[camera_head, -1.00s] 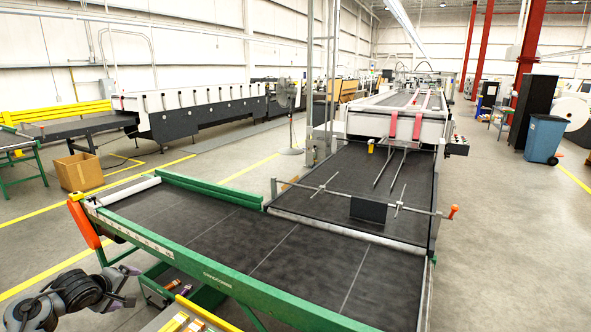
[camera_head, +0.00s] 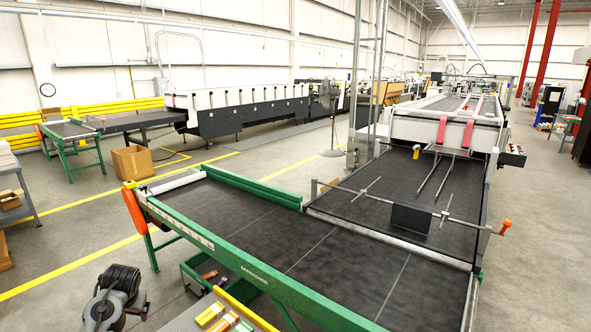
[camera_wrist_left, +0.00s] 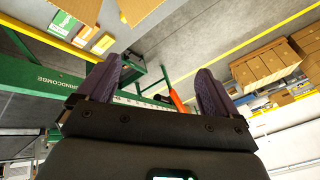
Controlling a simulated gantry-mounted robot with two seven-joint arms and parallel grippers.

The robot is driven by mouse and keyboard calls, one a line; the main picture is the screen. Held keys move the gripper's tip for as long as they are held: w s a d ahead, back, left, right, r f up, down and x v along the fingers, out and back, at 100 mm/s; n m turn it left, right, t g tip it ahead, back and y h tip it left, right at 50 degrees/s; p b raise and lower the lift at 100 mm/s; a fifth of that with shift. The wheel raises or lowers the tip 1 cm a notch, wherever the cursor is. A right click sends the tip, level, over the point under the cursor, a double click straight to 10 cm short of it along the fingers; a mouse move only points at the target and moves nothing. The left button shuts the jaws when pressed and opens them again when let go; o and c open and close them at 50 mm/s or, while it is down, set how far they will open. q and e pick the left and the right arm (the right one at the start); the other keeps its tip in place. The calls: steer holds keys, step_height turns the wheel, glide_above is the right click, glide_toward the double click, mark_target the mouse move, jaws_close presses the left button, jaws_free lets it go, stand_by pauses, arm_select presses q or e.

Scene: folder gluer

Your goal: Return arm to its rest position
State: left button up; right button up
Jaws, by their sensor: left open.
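My left gripper (camera_head: 124,314) shows at the bottom left of the head view, low in front of the conveyor's green side rail (camera_head: 255,268). In the left wrist view its two purple fingers (camera_wrist_left: 157,82) stand wide apart with nothing between them. Part of it is cut off by the lower edge of the head view. The floor and the green frame lie beyond the fingers, clear of them. My right arm and gripper are out of view.
The black conveyor belt (camera_head: 290,235) fills the middle. An orange guard (camera_head: 135,211) sits at its left corner. Small coloured cartons (camera_head: 222,318) lie on a surface just right of the arm. A cardboard box (camera_head: 132,161) stands on open floor.

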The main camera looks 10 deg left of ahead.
arm_select(q)
steer(key=s+d+f+m+h, duration=0.1)
steer(key=s+d+f+m, duration=0.1)
steer(key=s+d+f, duration=0.7)
steer(key=s+d+f+m+h, duration=0.1)
steer(key=s+d+f+m, duration=0.1)
steer(key=s+d+f, duration=0.65)
steer(key=s+d+r+m+h, duration=0.1)
steer(key=s+d+r+h, duration=0.1)
steer(key=s+d, duration=0.7)
steer(key=s+d+r+h, duration=0.1)
steer(key=s+d+r, duration=0.1)
steer(key=s+d, duration=0.7)
step_height(320, 180, down, 10)
steer(key=s+a+b, duration=0.2)
steer(key=b, duration=0.8)
steer(key=w+p+v, duration=0.3)
steer(key=p+v, duration=1)
steer(key=w+r+p+v, duration=0.1)
steer(key=w+p+v, duration=0.2)
steer(key=p+v, duration=1.1)
steer(key=shift+w+r+t, duration=0.35)
steer(key=shift+w+t, duration=0.05)
steer(key=shift+w, duration=0.05)
steer(key=shift+d, duration=0.1)
